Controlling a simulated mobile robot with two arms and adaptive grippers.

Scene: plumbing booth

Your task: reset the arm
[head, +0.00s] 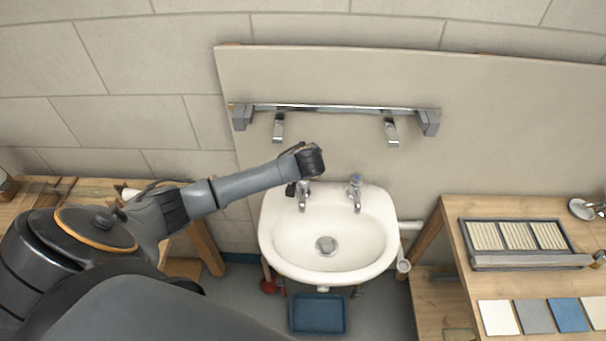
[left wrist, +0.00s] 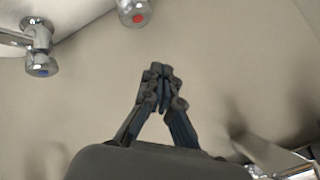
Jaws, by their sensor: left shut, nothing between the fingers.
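My left arm comes in from the left and reaches over the back of the white sink. My left gripper (head: 291,189) is a small dark shape beside the left tap (head: 303,194), partly hidden under my wrist; whether it touches the tap I cannot tell. In the left wrist view the fingers (left wrist: 160,72) are shut with nothing between them, against a plain beige surface. That view also shows a tap with a blue dot (left wrist: 40,60) and one with a red dot (left wrist: 135,12), both apart from the fingertips. My right gripper is not in view.
The sink (head: 280,240) stands before a beige panel (head: 330,75) with a chrome rail (head: 335,108). The right tap (head: 356,190) stands on its rim. A blue tray (head: 318,314) is below. The right bench (head: 447,225) holds a tile tray (head: 479,261) and loose tiles (head: 534,316).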

